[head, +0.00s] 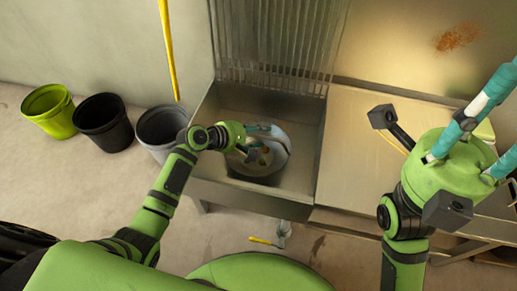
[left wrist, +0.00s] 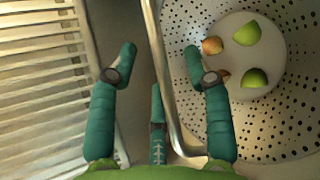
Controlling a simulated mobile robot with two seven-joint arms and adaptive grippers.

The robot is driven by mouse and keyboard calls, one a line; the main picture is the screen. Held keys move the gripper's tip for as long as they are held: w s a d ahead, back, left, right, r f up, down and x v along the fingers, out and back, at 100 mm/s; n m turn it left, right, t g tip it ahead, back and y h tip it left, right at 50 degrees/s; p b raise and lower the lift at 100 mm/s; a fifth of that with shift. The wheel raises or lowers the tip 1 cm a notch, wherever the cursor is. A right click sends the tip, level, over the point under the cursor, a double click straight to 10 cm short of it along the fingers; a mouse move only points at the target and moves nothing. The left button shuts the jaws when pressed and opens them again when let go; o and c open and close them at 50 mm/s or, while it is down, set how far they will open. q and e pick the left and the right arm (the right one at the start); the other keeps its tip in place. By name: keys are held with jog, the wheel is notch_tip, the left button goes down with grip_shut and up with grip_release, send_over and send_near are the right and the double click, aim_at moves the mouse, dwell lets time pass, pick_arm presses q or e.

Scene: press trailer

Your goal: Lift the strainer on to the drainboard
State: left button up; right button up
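The grey perforated strainer (head: 272,164) sits in the metal sink (head: 237,195). It holds several green and orange-brown pieces, seen closely in the left wrist view (left wrist: 290,130). My left gripper (head: 268,134) is over the strainer's upper side. In the left wrist view its fingers (left wrist: 160,75) stand apart on both sides of the strainer's metal rim or handle (left wrist: 165,75), with one fingertip over the bowl. I cannot tell whether they touch it. A flat metal drainboard (head: 355,150) adjoins the sink on the right. My right gripper (head: 480,125) is raised over its right part, fingers spread and empty.
A slatted metal panel (head: 275,45) rises behind the sink. Green (head: 48,112), black (head: 103,122) and grey (head: 160,127) buckets stand left of it. A yellow pole (head: 168,50) leans at the back. The left drainboard area is clear.

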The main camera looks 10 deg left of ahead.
pick_arm(q)
grip_shut()
